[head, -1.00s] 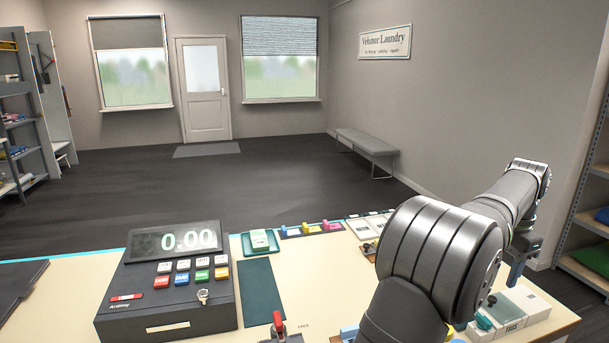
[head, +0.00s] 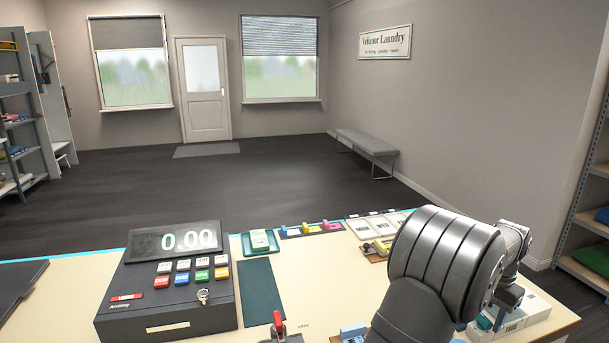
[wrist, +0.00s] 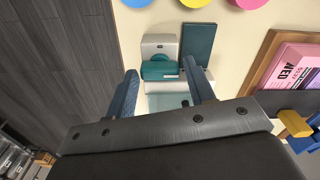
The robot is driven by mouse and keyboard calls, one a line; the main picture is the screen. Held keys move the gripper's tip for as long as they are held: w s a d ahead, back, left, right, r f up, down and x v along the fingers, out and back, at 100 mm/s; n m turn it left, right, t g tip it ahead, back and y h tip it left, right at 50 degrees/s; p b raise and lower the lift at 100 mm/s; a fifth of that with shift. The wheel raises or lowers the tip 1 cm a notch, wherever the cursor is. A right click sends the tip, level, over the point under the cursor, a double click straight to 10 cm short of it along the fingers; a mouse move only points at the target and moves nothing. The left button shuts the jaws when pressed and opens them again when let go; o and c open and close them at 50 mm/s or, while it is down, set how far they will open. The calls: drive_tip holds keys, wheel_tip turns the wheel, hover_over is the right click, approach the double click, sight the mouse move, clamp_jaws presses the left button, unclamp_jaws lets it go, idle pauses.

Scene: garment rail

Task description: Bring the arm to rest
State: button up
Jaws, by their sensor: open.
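My gripper (head: 506,302) is at the right end of the counter in the head view, low over the white tag boxes (head: 528,312) and partly hidden by my arm. In the wrist view its two dark fingers (wrist: 160,70) stand apart with nothing held between them. Beyond the fingertips lie a teal item on a pale block (wrist: 160,66) and a dark green slab (wrist: 198,42). I cannot tell the height of the fingers above them.
A cash register (head: 165,300) stands at the counter's left. A green tray (head: 261,242) and a stamp (head: 381,247) lie toward the back edge. A dark green mat (head: 262,288) lies mid-counter. A shelf (head: 585,265) stands at the right. In the wrist view, a pink tag stack (wrist: 297,70) is at right.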

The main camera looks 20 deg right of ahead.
drive_tip(key=n, duration=1.1)
drive_tip(key=shift+n, duration=1.6)
